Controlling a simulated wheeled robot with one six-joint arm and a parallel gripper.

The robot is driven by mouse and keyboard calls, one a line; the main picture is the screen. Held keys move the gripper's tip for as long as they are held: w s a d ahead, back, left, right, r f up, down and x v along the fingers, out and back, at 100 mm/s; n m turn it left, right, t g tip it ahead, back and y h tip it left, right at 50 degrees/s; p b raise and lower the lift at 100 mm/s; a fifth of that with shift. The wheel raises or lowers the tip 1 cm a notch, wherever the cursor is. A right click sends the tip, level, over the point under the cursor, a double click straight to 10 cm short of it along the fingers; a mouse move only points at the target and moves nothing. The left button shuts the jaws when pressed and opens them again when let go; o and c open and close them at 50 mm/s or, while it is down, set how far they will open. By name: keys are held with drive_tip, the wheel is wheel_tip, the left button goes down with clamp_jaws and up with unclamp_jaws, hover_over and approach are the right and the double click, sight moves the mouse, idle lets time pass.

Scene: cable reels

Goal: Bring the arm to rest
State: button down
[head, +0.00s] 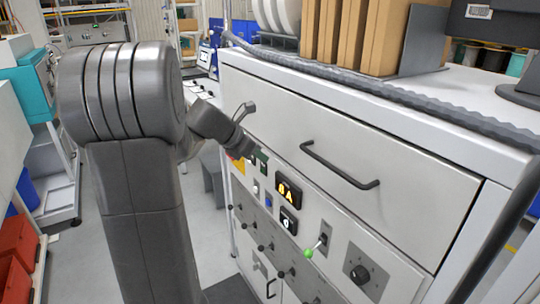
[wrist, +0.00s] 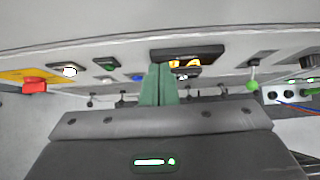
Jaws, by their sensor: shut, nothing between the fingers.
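My gripper (wrist: 158,84) shows in the wrist view as two green fingers pressed together, with nothing between them. They stand in front of a control panel, just left of an amber-lit display (wrist: 186,66). In the head view my grey arm reaches from the left towards the cabinet front, and its wrist (head: 218,125) is beside the upper drawer. The fingertips are small and partly hidden there, and I cannot tell whether they touch the panel.
The white cabinet (head: 270,90) has a drawer handle (head: 340,165), a green-tipped lever (head: 309,253) and a black knob (head: 360,273). A red button (wrist: 34,85) is at the panel's left. Brown boxes (head: 345,35) and a grey cable (head: 390,95) lie on top. Floor shows left of the cabinet.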

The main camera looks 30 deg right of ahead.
drive_tip(key=v, duration=0.8)
drive_tip(key=shift+r+b, duration=0.2)
drive_tip(key=shift+b, duration=0.25)
drive_tip(key=shift+w+a, duration=0.1)
drive_tip(key=p, duration=0.1)
approach(283, 158)
wheel_tip(283, 158, down, 4)
drive_tip(key=d, duration=0.3)
drive_tip(key=shift+w+d+f, duration=0.1)
drive_tip(key=shift+d+f, duration=0.2)
drive_tip(key=shift+f, duration=0.05)
drive_tip(key=shift+d, duration=0.4)
drive_tip(key=shift+r, duration=0.1)
